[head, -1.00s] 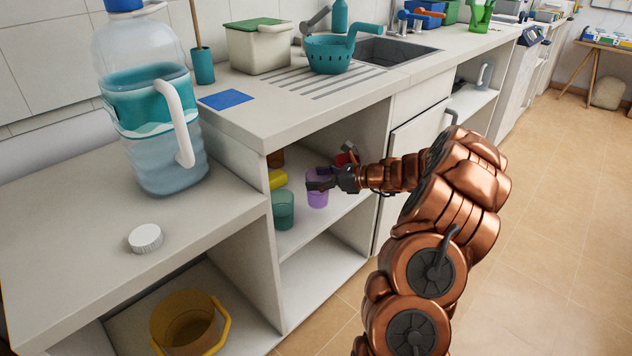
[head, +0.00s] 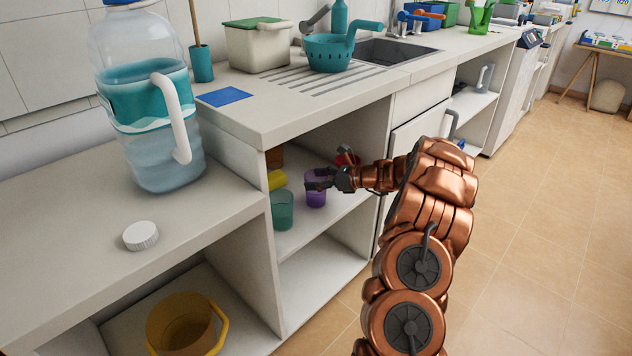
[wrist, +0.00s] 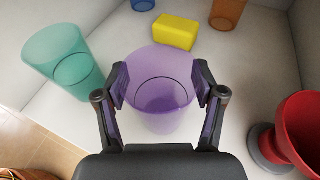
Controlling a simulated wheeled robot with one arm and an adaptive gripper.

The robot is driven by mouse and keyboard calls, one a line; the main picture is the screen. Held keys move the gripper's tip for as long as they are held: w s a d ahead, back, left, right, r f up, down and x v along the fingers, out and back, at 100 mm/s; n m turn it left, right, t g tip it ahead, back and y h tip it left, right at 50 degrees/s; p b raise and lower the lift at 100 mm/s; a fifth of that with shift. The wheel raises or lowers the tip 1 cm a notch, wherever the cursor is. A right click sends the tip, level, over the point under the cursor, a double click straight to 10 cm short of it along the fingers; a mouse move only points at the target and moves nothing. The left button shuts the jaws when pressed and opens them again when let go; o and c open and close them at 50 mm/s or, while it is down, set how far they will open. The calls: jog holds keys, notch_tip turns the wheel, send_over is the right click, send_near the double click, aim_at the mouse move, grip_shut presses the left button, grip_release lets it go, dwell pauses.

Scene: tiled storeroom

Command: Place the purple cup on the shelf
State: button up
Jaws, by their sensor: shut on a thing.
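The purple cup (head: 316,196) is inside the open cabinet on its upper shelf (head: 325,219), upright. In the wrist view the purple cup (wrist: 158,100) stands between my fingers, which press on both its sides. My gripper (head: 318,180) reaches into the cabinet from the right and is shut on the cup; the fingers also show in the wrist view (wrist: 160,88). The cup appears at or very close to the shelf surface; I cannot tell whether its base touches.
A green cup (head: 282,210) stands left of the purple cup. A yellow sponge (head: 277,180) lies behind. A red object (wrist: 300,130) is close on the right, an orange cup (wrist: 228,12) and a blue one (wrist: 143,4) at the back. The countertop overhangs the shelf.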

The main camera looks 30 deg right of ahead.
jog(key=o, duration=1)
jog(key=shift+f, duration=0.1)
jog(key=shift+p+v, duration=1.35)
jog(key=shift+v, duration=4.75)
jog(key=shift+a, duration=0.1)
